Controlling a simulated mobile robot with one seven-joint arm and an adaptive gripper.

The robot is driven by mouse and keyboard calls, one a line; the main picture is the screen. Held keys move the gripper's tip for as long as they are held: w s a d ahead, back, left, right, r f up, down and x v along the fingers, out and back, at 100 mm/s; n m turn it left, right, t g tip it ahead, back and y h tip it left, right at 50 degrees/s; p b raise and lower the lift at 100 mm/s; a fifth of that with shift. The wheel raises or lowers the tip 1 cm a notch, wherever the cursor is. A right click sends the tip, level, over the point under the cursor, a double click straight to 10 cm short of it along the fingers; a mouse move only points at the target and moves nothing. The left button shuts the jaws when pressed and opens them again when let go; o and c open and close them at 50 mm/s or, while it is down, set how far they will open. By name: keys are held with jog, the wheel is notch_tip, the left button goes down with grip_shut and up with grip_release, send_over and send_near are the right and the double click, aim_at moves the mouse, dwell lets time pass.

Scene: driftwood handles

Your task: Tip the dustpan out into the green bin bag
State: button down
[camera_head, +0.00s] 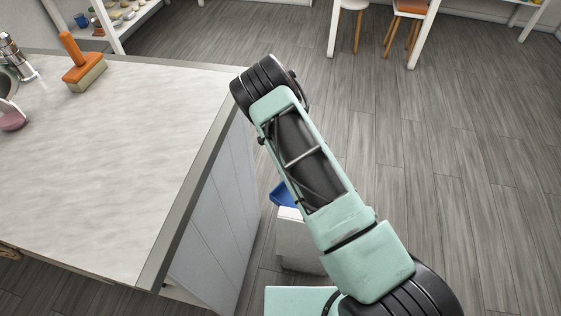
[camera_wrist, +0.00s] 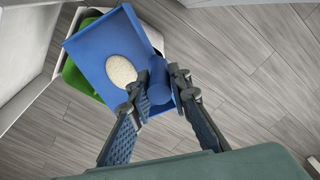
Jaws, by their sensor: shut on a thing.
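A blue dustpan (camera_wrist: 98,52) is in the wrist view, and a heap of pale grains (camera_wrist: 122,71) rests on it near its handle end. My gripper (camera_wrist: 157,87) is shut on the dustpan's short blue handle. The dustpan is above a pale bin lined with the green bin bag (camera_wrist: 76,82). The bag shows only at the left of the dustpan; most of its opening is hidden beneath. In the head view, part of the dustpan (camera_head: 282,194) shows over the white bin (camera_head: 295,240), left of my arm. My gripper is hidden there.
A pale-topped counter (camera_head: 110,150) stands left of the bin, its side panel close by. On it are a brush with an orange handle (camera_head: 80,60) and a metal tap (camera_head: 14,55). The grey wood floor (camera_head: 450,190) to the right is clear.

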jog(key=shift+f+b, duration=1)
jog(key=shift+f, duration=1.25)
jog(key=d+r+p, duration=0.1)
jog(key=p, duration=0.2)
jog(key=shift+s+r+y, duration=0.1)
jog(key=shift+s+y, duration=0.2)
jog(key=shift+s, duration=0.1)
jog(key=shift+s+d+r+t+y, duration=0.1)
jog(key=shift+s+d+t+y, duration=0.2)
jog(key=shift+t, duration=0.2)
jog(key=shift+s+d+r+t+y+b, duration=0.25)
jog(key=shift+d+t+y+b, duration=0.1)
jog(key=shift+b, duration=0.3)
jog(key=s+d+r+y+b, duration=0.1)
jog(key=b, duration=0.5)
jog(key=shift+d+r+t+b, duration=0.1)
jog(key=shift+d+t+b, duration=0.05)
jog(key=shift+t+b, duration=0.2)
